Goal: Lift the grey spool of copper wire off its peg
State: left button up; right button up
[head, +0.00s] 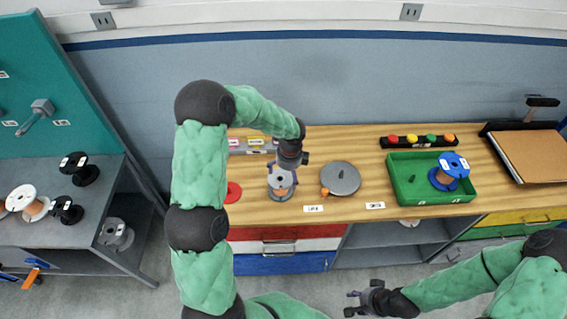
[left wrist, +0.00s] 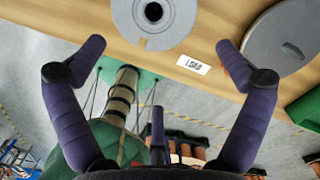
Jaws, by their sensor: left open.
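The grey spool (head: 281,192) stands upright on the wooden bench, with a copper-coloured patch showing below its upper flange. In the left wrist view its round grey flange (left wrist: 125,15) and dark centre hole are at the top edge, partly cut off. My left gripper (head: 284,167) is over the spool in the head view and partly covers it. In the left wrist view the left gripper (left wrist: 160,50) has its fingers wide apart with nothing between the tips. My right gripper (head: 352,302) is empty in front of the bench, its fingers apart.
A grey disc (head: 340,178) lies just right of the spool, and a red disc (head: 233,192) lies to its left. A green tray (head: 404,183) holds a blue spool (head: 452,165). More spools are on the grey side table (head: 105,198). A white label (head: 313,208) is at the bench's front edge.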

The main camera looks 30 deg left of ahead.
aim_at(280, 178)
pick_arm(q)
jog(key=shift+w+a+r+m+y, duration=0.15)
jog(key=shift+w+a+r+m, duration=0.15)
jog(key=shift+a+r, duration=0.25)
jog(key=shift+w+a+r+m+y, duration=0.2)
jog(key=shift+a+r+m, duration=0.1)
jog(key=shift+a+r, duration=0.2)
jog(key=shift+f, duration=0.2)
jog(key=f, duration=0.3)
jog(key=a+f+b, duration=0.1)
jog(key=f, duration=0.2)
jog(key=f+b, duration=0.1)
jog(key=f, duration=0.3)
jog(key=shift+w+a, duration=0.25)
jog(key=shift+r, duration=0.1)
jog(key=c, duration=1.3)
jog(key=shift+r+p, duration=1.55)
jog(key=shift+r, duration=0.2)
jog(key=shift+r+p, duration=1.4)
jog(key=shift+r, duration=0.35)
